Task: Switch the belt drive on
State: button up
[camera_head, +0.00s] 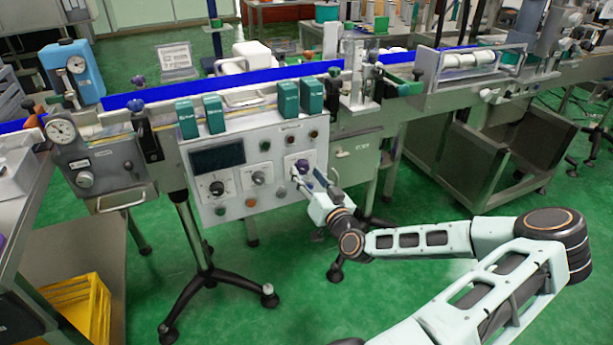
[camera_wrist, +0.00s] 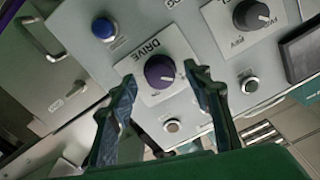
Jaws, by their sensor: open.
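The control panel (camera_head: 240,182) is a grey box on the front of the conveyor. Its drive knob (camera_head: 302,167) is round and purple, on a white plate at the panel's right side. In the wrist view the drive knob (camera_wrist: 160,71) sits on the plate marked DRIVE (camera_wrist: 150,48), with a pale pointer mark. My gripper (camera_head: 308,180) is open in front of the knob. In the wrist view the fingers of my gripper (camera_wrist: 159,78) stand on either side of the knob, with gaps visible. Whether the fingertips reach the knob's depth is unclear.
A black speed-type knob (camera_wrist: 251,15), a blue button (camera_wrist: 104,28) and a silver button (camera_wrist: 172,126) lie near the drive plate. A dark display (camera_head: 217,157) is at the panel's left. Green boxes (camera_head: 287,98) stand above the panel. Open green floor lies in front.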

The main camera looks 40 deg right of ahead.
jog(key=shift+w+d, duration=0.1)
jog(key=shift+w, duration=0.3)
jog(key=shift+c, duration=0.5)
jog(key=c, duration=1)
jog(key=shift+c, duration=0.2)
